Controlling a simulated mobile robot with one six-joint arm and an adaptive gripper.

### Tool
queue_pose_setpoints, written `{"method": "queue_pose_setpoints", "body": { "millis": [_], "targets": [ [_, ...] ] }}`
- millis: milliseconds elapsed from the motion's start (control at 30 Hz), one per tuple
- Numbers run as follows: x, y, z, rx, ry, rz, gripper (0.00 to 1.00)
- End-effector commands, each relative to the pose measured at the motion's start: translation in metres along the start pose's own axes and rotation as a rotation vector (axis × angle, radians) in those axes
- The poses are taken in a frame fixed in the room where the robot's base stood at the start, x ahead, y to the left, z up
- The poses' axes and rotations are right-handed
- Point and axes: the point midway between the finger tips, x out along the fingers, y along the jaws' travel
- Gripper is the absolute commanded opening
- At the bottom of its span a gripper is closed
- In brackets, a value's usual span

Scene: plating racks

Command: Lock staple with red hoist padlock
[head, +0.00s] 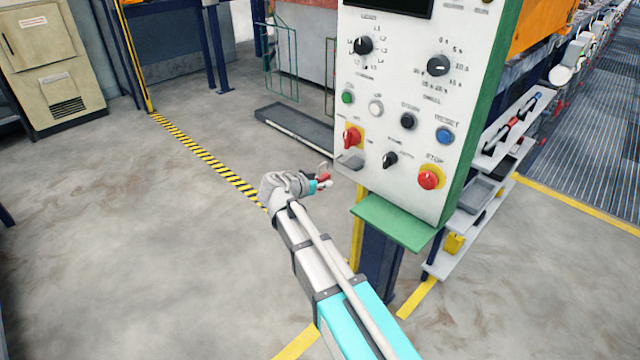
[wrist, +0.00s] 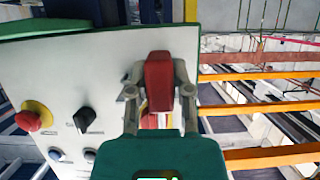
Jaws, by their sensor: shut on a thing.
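My gripper (head: 322,181) is at the left side of the white control panel (head: 400,100). It is shut on the red padlock (head: 324,175), whose pale shackle shows just above it. In the wrist view the red padlock (wrist: 158,82) sits between the two grey fingers. A red switch handle on a yellow plate (head: 352,138) is at the panel's lower left. A small grey piece (head: 350,160) is just below it; I cannot tell whether this is the staple. In the head view the padlock appears apart from the panel. In the wrist view it hides much of what lies behind it.
A red stop button (head: 429,179) and a black knob (head: 390,160) stick out from the panel. A green ledge (head: 393,222) juts out below it. A shelf rack (head: 480,205) stands to the right. The floor to the left is open.

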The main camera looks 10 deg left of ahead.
Motion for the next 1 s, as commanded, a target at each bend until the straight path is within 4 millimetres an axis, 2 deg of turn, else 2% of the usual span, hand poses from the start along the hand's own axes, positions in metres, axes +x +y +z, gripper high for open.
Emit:
{"method": "queue_pose_setpoints", "body": {
  "millis": [1000],
  "targets": [
    [0.033,-0.001,-0.014,0.0,0.0,-0.001,0.0]
  ]
}}
